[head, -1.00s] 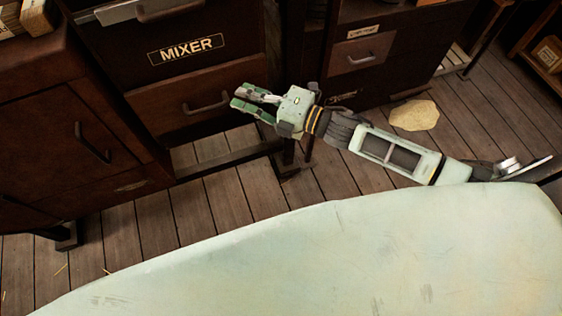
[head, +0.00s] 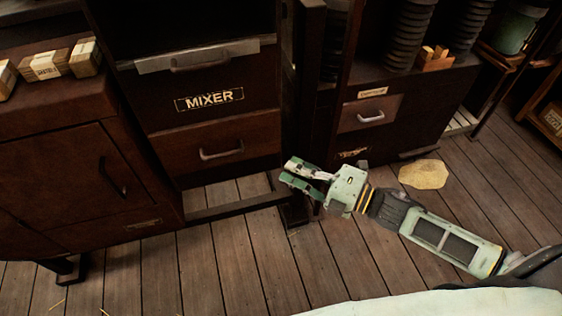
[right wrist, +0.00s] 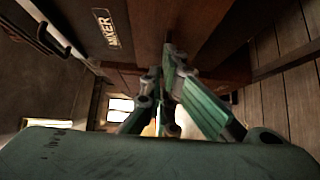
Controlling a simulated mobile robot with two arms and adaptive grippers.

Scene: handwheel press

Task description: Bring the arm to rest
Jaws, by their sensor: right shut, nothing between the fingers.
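My right arm comes in from the lower right of the head view, with its green-fingered right gripper (head: 293,175) pointing left. The fingers are shut and hold nothing. The gripper is in front of the cabinets, over the plank floor, apart from the drawers as far as I can tell. In the right wrist view the fingers (right wrist: 166,98) come close together at the middle of the picture. My left gripper is in neither view.
The cabinet labelled MIXER (head: 225,125) stands at the back left, with a handled drawer (head: 215,142). A dark cupboard (head: 75,180) is at the left. A second cabinet (head: 405,120) is right of the middle. A yellowish patch (head: 423,174) lies on the floor (head: 230,260), which is otherwise mostly open.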

